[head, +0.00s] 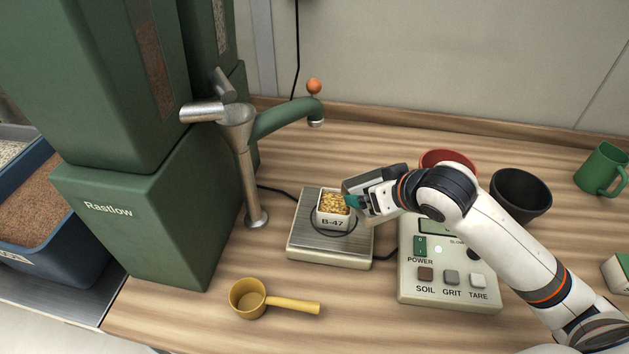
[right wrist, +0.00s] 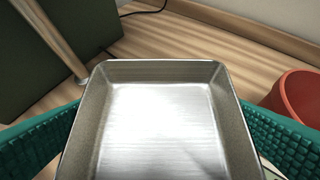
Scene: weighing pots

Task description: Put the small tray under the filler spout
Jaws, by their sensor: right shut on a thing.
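The small tray is a shallow, empty metal tray (right wrist: 160,125), seen level and close in the right wrist view between the two teal finger pads of my right gripper (right wrist: 165,140). In the head view my right gripper (head: 357,202) is shut on this tray, whose grey side (head: 375,177) shows beside the fingers. Tray and gripper are just right of the white pot marked B-47 (head: 333,221), low over the scale's right edge. The filler spout (head: 316,121), a green pipe with a silver tip, is up and left of the tray. My left gripper is not in view.
Pot B-47, holding golden grains, stands on the scale plate (head: 312,248). The control box (head: 447,291), red bowl (head: 447,158) and black pot (head: 520,194) are to the right. A yellow scoop (head: 252,298) lies in front. The wood below the spout looks clear.

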